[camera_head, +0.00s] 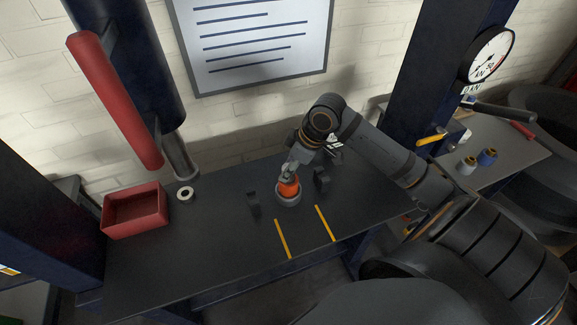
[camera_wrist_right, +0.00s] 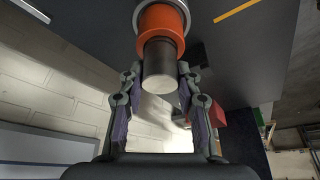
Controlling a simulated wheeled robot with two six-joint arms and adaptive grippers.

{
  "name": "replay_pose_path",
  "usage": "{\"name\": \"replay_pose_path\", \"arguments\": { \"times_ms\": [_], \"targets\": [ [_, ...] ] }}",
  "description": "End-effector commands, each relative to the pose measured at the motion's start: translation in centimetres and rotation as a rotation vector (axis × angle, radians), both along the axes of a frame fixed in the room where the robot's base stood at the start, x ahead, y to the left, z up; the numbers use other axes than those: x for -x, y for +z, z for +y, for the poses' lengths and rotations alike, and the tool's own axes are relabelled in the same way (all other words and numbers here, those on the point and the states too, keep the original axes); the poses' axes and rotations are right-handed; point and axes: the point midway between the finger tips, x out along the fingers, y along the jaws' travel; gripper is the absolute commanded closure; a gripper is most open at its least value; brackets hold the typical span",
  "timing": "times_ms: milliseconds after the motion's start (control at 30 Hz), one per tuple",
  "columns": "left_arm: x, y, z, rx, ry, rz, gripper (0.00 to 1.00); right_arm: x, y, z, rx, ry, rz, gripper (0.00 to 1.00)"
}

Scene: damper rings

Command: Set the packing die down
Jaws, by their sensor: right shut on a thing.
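The packing die, an orange cylinder (camera_head: 289,188) with a dark grey stem, stands upright at the middle of the dark bench. Its orange body (camera_wrist_right: 162,25) and grey stem (camera_wrist_right: 160,62) also show in the right wrist view. My right gripper (camera_head: 289,172) is above the orange part, its fingers shut on the grey stem. The die's lower end meets a grey ring-shaped base (camera_head: 287,200); I cannot tell whether it rests on it or in it. My left gripper is not in view.
Dark brackets stand left (camera_head: 253,204) and right (camera_head: 321,181) of the die. Yellow strips (camera_head: 282,239) mark the bench front. A red tray (camera_head: 134,230) and a pale ring (camera_head: 185,194) are at the left.

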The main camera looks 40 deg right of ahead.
Motion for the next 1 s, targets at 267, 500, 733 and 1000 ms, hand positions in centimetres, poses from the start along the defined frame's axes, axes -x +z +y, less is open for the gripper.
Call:
{"name": "replay_pose_path", "arguments": {
  "times_ms": [267,500,733,1000],
  "targets": [
    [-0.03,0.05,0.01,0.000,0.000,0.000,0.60,-0.06,0.14,0.06,-0.001,0.001,-0.003,1.00],
    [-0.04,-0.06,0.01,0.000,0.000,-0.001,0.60,-0.05,-0.08,0.06,-0.001,0.001,-0.003,1.00],
    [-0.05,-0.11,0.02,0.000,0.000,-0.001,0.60,-0.05,-0.26,0.07,-0.001,0.001,-0.004,0.60],
    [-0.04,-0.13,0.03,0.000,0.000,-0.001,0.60,-0.02,-0.33,0.03,0.000,0.001,-0.001,0.40]
  ]
}}
